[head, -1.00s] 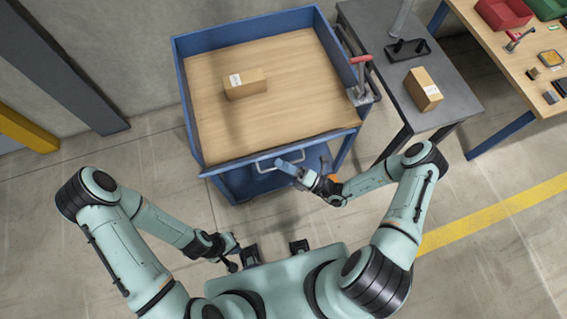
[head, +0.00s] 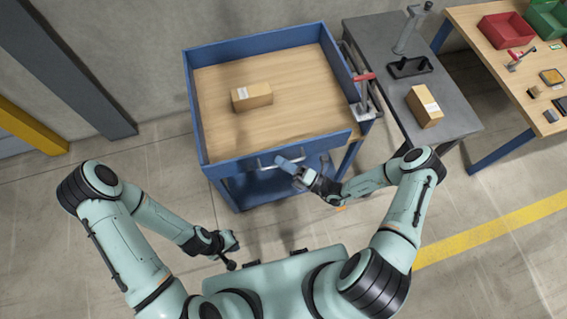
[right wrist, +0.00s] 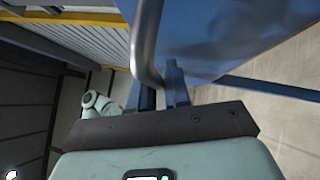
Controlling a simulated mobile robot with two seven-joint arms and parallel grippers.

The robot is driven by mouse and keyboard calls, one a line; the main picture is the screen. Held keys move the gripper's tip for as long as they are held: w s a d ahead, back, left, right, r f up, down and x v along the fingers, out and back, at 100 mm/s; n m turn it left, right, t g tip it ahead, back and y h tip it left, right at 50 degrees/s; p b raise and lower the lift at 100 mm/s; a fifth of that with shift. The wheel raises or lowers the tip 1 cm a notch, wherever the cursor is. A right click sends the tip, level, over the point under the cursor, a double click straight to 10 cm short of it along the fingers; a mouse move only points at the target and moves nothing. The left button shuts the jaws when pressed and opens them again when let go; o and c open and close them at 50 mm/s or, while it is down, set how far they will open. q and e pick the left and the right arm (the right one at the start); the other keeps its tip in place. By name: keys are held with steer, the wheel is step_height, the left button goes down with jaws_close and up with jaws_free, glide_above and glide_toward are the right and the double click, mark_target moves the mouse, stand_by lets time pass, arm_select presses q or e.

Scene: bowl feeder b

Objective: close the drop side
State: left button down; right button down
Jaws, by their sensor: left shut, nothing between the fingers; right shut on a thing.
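The blue cart (head: 191,95) has a wooden deck with raised blue walls. Its drop side (head: 235,167) is the front panel nearest me, with a grey bar handle (head: 265,164). The panel stands close to the deck's front edge; I cannot tell whether it is fully upright or latched. My right gripper (head: 291,165) is shut on the handle. In the right wrist view the handle (right wrist: 147,45) runs down between the fingers, beside the blue panel (right wrist: 215,35). My left gripper (head: 232,263) is shut and empty, low in front of my body, away from the cart.
A carton (head: 252,96) lies on the deck, clear of the front edge. A red-handled clamp (head: 364,78) is at the cart's right side. A grey table (head: 455,122) with another carton (head: 424,106) stands close to the right. Floor is free at the left.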

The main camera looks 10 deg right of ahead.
steer(key=shift+w+r, duration=0.1)
steer(key=c, duration=1.2)
jaws_free()
